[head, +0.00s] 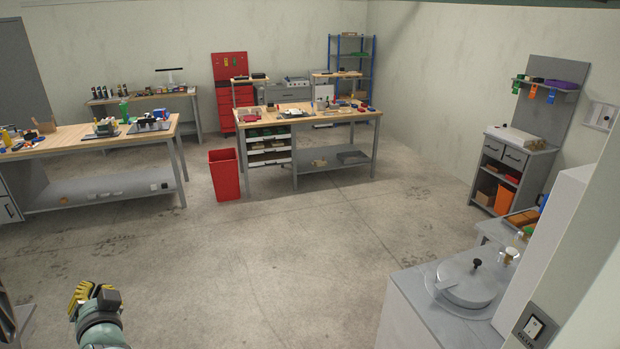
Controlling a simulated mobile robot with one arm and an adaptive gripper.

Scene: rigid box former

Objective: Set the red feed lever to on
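No red feed lever can be made out in the head view. My gripper (84,296), with yellow and dark fingers, is at the lower left over the open floor, far from any machine or bench. Its fingers are small and overlap in this view, so I cannot tell if they are open or shut. At the lower right is a grey cabinet (403,312) topped by a round grey lidded bowl (470,285) with a black knob.
Wooden-topped workbenches stand at the left (70,136) and centre (310,117). A red bin (225,176) stands between them. A grey cabinet with drawers (514,165) stands against the right wall. The concrete floor (270,250) in the middle is clear.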

